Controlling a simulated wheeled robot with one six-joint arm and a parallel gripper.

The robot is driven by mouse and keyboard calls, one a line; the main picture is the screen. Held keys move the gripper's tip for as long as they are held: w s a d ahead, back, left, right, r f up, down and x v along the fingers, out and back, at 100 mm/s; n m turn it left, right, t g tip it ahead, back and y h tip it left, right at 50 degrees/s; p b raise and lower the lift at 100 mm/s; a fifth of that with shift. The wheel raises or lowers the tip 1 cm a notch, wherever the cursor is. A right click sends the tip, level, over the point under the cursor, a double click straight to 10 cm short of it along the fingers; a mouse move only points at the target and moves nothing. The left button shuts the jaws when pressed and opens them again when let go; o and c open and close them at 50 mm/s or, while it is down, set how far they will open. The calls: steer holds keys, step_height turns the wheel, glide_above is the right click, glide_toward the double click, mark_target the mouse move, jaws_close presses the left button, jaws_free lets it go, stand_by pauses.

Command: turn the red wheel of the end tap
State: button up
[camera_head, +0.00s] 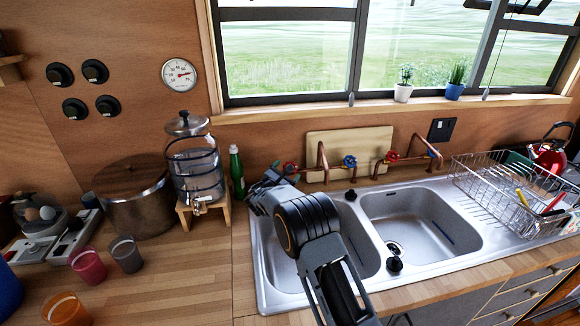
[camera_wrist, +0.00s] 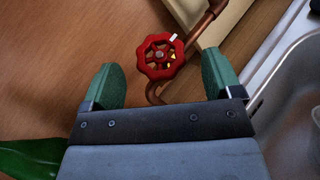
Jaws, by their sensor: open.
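The end tap's red wheel (camera_wrist: 160,56) is at the left end of the copper pipework. It has a scalloped rim, with a white mark at its upper right and a yellow mark near its hub. In the head view the red wheel (camera_head: 290,168) shows just beyond my gripper (camera_head: 268,180), beside the sink's back left corner. In the wrist view my gripper (camera_wrist: 160,62) is open, with one green fingertip on each side of the wheel. Gaps show between the wheel and both fingers. How deep the wheel sits between them I cannot tell.
A blue wheel (camera_head: 349,161) and another red wheel (camera_head: 392,157) are farther right along the pipes. A green bottle (camera_head: 236,170) and a glass dispenser (camera_head: 194,168) stand left of my gripper. The double sink (camera_head: 375,282) lies below my arm. A dish rack (camera_head: 500,190) is at right.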

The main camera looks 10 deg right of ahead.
steer(key=shift+p+x, duration=0.3)
steer(key=shift+x, duration=1.45)
steer(key=c, duration=0.9)
steer(key=shift+f, duration=0.1)
steer(key=shift+f+b, duration=0.1)
steer(key=shift+b, duration=0.45)
